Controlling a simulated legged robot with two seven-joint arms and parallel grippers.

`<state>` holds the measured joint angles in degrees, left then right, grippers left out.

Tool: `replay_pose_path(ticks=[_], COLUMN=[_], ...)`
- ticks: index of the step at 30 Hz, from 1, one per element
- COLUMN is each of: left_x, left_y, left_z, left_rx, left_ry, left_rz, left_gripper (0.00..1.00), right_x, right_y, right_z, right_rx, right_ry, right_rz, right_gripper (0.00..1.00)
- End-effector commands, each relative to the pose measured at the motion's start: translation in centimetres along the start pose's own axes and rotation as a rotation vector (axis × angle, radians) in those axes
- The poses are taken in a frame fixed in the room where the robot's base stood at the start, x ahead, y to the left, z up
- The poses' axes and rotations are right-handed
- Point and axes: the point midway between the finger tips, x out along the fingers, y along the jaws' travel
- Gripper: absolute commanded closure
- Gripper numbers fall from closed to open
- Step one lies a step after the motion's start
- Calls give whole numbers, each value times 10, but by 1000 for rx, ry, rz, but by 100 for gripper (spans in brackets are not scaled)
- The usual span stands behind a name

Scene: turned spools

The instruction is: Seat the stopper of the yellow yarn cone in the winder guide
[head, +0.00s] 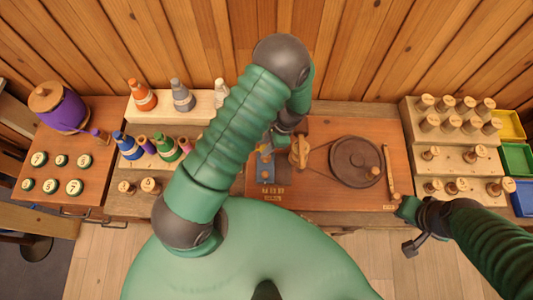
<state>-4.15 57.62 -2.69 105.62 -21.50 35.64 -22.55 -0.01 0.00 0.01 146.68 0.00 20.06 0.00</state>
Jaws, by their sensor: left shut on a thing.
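My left arm rises across the middle, bends at the top and comes down to the winder. My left gripper (270,140) is small and partly hidden behind the arm. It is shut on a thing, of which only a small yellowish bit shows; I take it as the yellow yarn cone. Its stopper cannot be made out. A blue-grey block (265,172), apparently the winder guide, stands just below the gripper on the winder board (325,195). Whether cone and guide touch cannot be told. My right gripper (407,225) is low at the board's front right corner, its jaws unclear.
A dark wheel (357,161) and turned wooden post (299,152) stand right of the guide. An orange cone (141,95) and grey cone (182,96) stand on the left rack. A spool rack (450,165) and coloured bins (517,160) are at the right.

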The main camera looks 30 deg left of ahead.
Motion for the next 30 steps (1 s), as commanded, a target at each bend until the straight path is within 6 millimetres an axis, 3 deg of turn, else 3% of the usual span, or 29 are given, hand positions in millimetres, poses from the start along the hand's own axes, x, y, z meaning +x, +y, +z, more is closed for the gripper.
replay_pose_path(ticks=[3, 30], left_x=[-8, -11], left_y=[-3, 8], left_z=[8, -4], left_rx=[-6, -4], left_ry=[-9, -6], left_rz=[-4, -3], left_gripper=[100, 100], right_x=[-8, -7], right_y=[0, 0], right_z=[-2, -2], right_rx=[0, 0], right_ry=[0, 0], right_rz=[0, 0], right_gripper=[83, 83])
